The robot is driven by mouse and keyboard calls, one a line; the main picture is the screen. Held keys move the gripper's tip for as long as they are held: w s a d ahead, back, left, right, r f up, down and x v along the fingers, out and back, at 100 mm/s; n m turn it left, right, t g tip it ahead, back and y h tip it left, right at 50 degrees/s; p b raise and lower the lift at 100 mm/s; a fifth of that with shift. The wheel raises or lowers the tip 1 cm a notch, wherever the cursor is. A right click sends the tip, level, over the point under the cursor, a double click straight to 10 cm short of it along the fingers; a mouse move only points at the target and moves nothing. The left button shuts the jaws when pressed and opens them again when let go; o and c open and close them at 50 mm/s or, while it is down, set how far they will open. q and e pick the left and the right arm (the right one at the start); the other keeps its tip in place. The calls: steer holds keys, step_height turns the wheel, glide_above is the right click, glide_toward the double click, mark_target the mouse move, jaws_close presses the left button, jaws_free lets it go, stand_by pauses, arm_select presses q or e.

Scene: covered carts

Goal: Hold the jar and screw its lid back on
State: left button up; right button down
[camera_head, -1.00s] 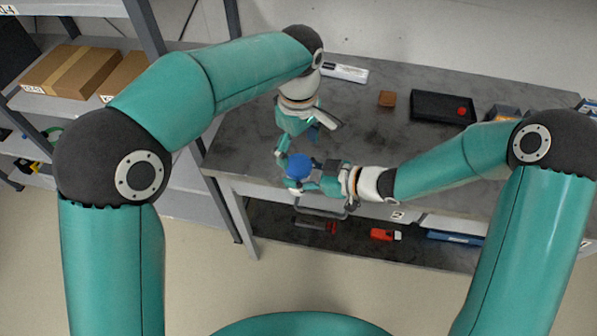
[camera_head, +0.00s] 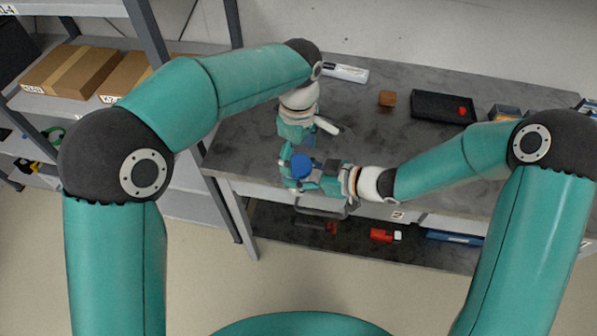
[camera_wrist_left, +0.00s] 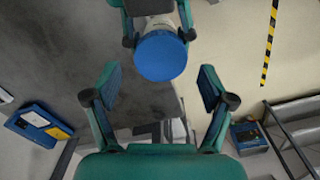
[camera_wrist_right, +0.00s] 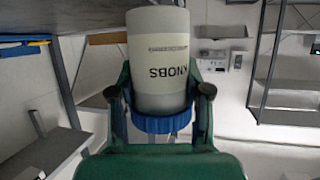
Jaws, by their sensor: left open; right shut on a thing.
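A pale jar (camera_wrist_right: 158,65) labelled KNOBS, the print upside down in the right wrist view, is held by my right gripper (camera_wrist_right: 160,105). Its blue lid (camera_head: 301,164) sits on the jar's end; a ribbed blue rim shows in the right wrist view (camera_wrist_right: 160,124). I cannot tell how tightly it is seated. My left gripper (camera_wrist_left: 160,80) is open, its two fingers spread apart. In the left wrist view the lid (camera_wrist_left: 160,56) lies just ahead of and between these fingertips, with no visible contact. In the head view the lid partly hides the jar.
The grey workbench (camera_head: 380,135) lies behind the grippers. On it are a brown block (camera_head: 386,98), a black tray (camera_head: 440,106) with a red item, and a white box (camera_head: 345,73). Below, a shelf holds a red item (camera_head: 382,235). A rack with cardboard boxes stands left.

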arm_select(q)
steer(key=shift+f, duration=1.45)
steer(key=c, duration=1.1)
steer(key=o, duration=1.2)
steer(key=shift+r, duration=2.3)
steer(key=shift+c, duration=0.4)
